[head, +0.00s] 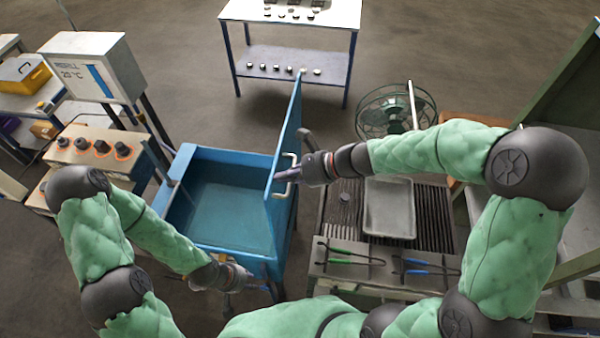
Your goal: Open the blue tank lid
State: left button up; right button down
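The blue tank (180,205) stands left of the middle and holds blue-green liquid (225,212). Its blue lid (283,150) is raised, standing nearly upright along the tank's right side, seen almost edge-on. A pale handle (289,188) is on the lid's right face. My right gripper (292,158) is beside that face at the handle, its fingers spread apart; whether it touches the handle is unclear. My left gripper (252,297) is low at the tank's near right corner, apart from the lid, its fingers apparently apart and empty.
A control panel with knobs (101,147) and a display box (95,67) stand left of the tank. To the right, a slatted bench bears a grey tray (389,208) and tongs (349,254). A green fan (396,110) and a white-topped table (290,12) are farther back.

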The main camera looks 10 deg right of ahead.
jog(key=shift+w+a, duration=0.3)
jog(key=shift+a, duration=0.55)
jog(key=w+a+b, duration=0.1)
jog(key=w+a, duration=0.1)
jog(key=a, duration=0.4)
jog(key=w+a+f+b, duration=0.1)
jog(key=w+a+b, duration=0.1)
jog(key=a, duration=0.5)
jog(key=shift+w+f, duration=0.3)
jog(key=shift+w, duration=0.4)
jog(key=shift+d, duration=0.15)
